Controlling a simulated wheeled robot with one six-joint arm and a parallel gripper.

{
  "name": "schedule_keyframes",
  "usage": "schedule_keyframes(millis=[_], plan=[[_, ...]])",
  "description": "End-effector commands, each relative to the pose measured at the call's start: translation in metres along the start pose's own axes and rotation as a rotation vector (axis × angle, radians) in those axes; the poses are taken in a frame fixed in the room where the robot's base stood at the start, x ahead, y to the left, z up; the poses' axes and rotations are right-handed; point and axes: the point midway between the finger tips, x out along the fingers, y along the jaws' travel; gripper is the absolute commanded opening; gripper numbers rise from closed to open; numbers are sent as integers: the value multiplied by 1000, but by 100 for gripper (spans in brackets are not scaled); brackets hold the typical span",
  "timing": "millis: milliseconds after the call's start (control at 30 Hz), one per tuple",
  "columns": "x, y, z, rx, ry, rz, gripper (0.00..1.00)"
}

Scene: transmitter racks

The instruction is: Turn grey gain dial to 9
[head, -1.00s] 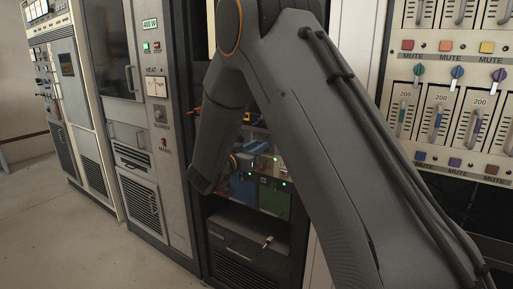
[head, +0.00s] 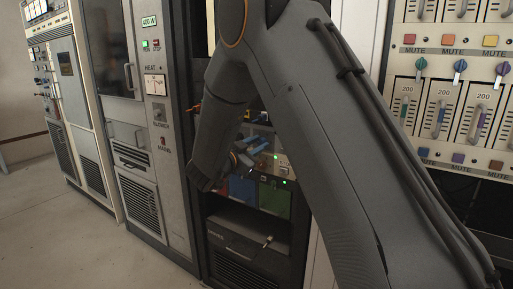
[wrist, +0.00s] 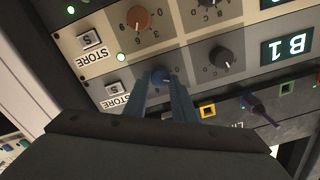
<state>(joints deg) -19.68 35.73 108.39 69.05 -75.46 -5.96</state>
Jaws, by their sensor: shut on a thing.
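In the wrist view, which is upside down, a blue round dial (wrist: 159,76) with a white pointer line sits on a grey panel strip. My gripper (wrist: 165,88) has its two blue-grey fingers shut on this dial, one on each side. The fingers hide part of its scale, so I cannot read its setting. A dark grey dial (wrist: 221,58) with letters around it is beside it on the same strip. In the head view my gripper (head: 259,149) reaches into the dark rack in the middle; the dial is not clear there.
In the wrist view an orange numbered dial (wrist: 138,19) is above, near a STORE button (wrist: 90,40) and a B1 display (wrist: 286,47). Open floor (head: 75,225) lies at the left.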

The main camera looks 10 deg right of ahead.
Motion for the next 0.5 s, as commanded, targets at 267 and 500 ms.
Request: schedule_keyframes(millis=[267,500], plan=[[0,1,2,262,0,-1,1],[0,2,2,490,1,-1,1]])
